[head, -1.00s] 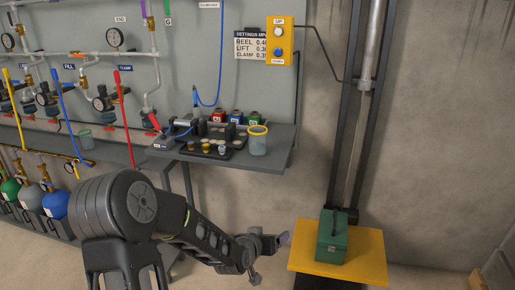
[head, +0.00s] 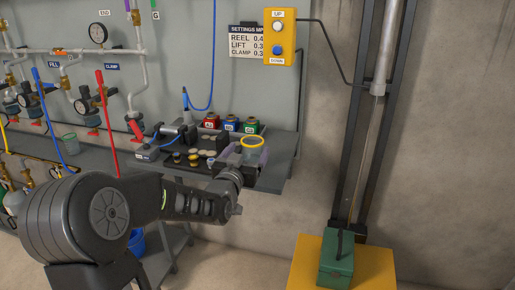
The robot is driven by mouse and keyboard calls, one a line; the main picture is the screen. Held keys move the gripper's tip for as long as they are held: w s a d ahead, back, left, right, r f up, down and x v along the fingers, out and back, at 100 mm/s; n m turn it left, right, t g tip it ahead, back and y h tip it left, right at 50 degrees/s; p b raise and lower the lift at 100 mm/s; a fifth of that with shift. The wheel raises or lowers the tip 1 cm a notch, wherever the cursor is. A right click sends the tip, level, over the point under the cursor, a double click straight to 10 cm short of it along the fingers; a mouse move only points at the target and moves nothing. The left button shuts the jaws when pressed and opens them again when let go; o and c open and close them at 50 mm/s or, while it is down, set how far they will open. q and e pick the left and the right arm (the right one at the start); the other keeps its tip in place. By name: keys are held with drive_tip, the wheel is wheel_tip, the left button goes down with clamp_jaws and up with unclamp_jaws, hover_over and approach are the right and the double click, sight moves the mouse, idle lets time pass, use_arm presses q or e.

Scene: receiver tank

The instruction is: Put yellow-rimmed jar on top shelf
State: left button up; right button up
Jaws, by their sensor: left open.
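The yellow-rimmed jar (head: 252,143) is a clear, bluish jar standing upright on the right end of the grey work shelf (head: 279,160). My left gripper (head: 250,158) is open at the jar, with one finger on either side of its body. The gripper and wrist hide the jar's lower part, so I cannot tell whether the fingers touch it. The yellow rim shows above the fingers. My right gripper is not in view.
Another jar (head: 69,143) stands further left. A green box (head: 337,265) sits on a yellow platform (head: 374,270) at lower right. A yellow button box (head: 279,37) hangs above.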

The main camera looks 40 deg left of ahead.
sight(255, 139)
use_arm(q)
drive_tip(key=shift+w, duration=0.15)
drive_tip(key=shift+r, duration=0.1)
drive_tip(key=shift+x, duration=1.15)
drive_tip(key=shift+a, duration=0.1)
drive_tip(key=shift+x, duration=2.6)
